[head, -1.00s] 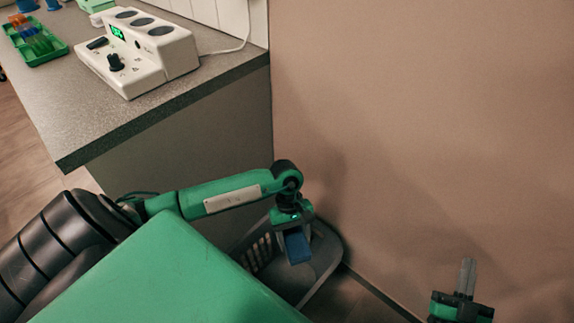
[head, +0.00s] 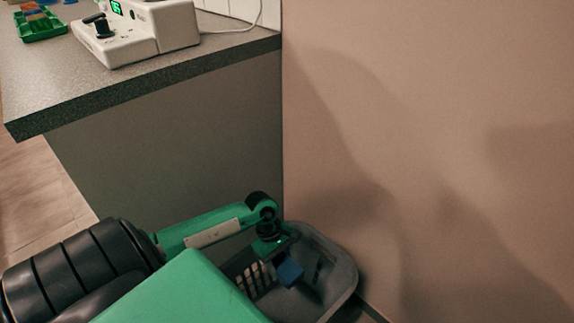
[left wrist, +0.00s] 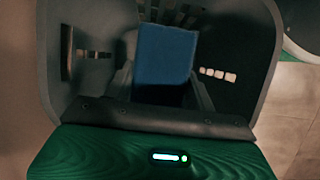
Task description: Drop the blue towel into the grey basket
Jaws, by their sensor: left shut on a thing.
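The grey basket (head: 341,284) stands on the floor in the corner between the counter and the wall, partly hidden by my left arm. The blue towel (head: 290,273) is held by my left gripper (head: 279,258), which points down over the basket opening. In the left wrist view the towel (left wrist: 165,55) is a folded blue block between the fingers (left wrist: 160,88), with the basket walls (left wrist: 262,60) around it. I cannot tell whether the towel touches the basket floor. My right gripper is out of the head view.
A grey counter (head: 150,75) is at the left, with a white device (head: 135,35) and a green tray (head: 42,27) on it. A bare wall (head: 430,120) closes off the right side. Wooden floor (head: 50,190) shows at the left.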

